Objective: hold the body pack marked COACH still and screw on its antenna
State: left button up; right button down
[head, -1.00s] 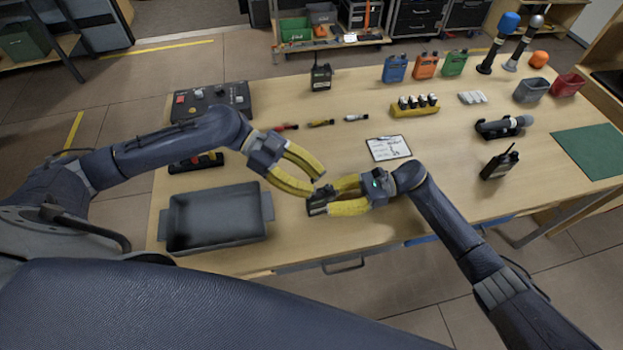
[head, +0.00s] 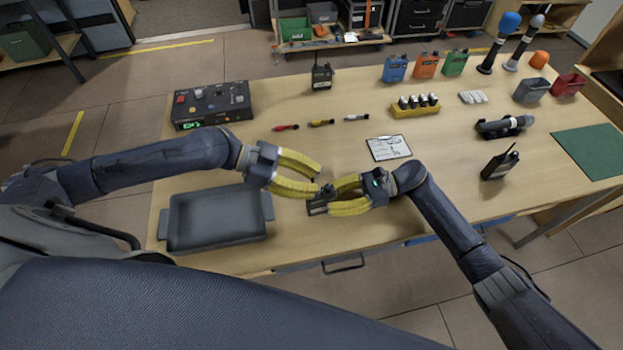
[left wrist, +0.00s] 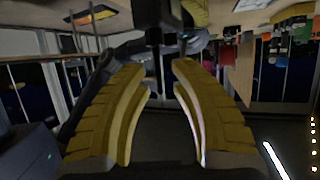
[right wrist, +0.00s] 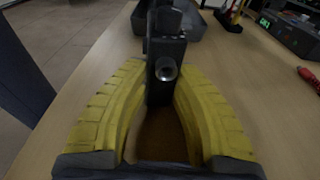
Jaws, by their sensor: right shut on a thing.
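A dark body pack (head: 317,208) is held between the yellow fingers of my right gripper (head: 333,196), above the table's near edge. In the right wrist view the pack (right wrist: 163,85) stands between the fingertips, with a round silver-rimmed part facing the camera. Its marking cannot be read. My left gripper (head: 319,182) is open, its fingertips close to the pack's upper end. In the left wrist view its fingers (left wrist: 162,75) are apart, with dark parts beyond the tips. Three short sticks, red (head: 287,127), yellow (head: 321,123) and white (head: 356,117), lie behind; I cannot tell whether one is the antenna.
A grey tray (head: 218,240) lies at the near left, and a control box (head: 212,105) behind it. Two dark packs with antennas stand at the back (head: 321,77) and right (head: 499,163). A clipboard (head: 388,148) lies behind my right gripper.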

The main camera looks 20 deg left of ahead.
pick_arm(q)
jog(key=shift+n+t+y, duration=0.3)
jog(key=shift+n+t, duration=0.6)
jog(key=shift+t, duration=0.1)
jog(key=shift+o, duration=0.2)
grip_shut()
dwell(0.3)
jog(key=shift+m+g, duration=0.9)
jog(key=shift+g, duration=0.1)
jog(key=shift+m+g+h, duration=0.5)
jog(key=shift+m+g, duration=0.5)
jog(key=shift+g, duration=0.1)
jog(key=shift+f+m+g, duration=0.1)
jog(key=shift+m+g, duration=1.6)
jog(key=shift+g, duration=0.3)
jog(key=c, duration=0.5)
grip_release()
jog(key=shift+c, duration=0.2)
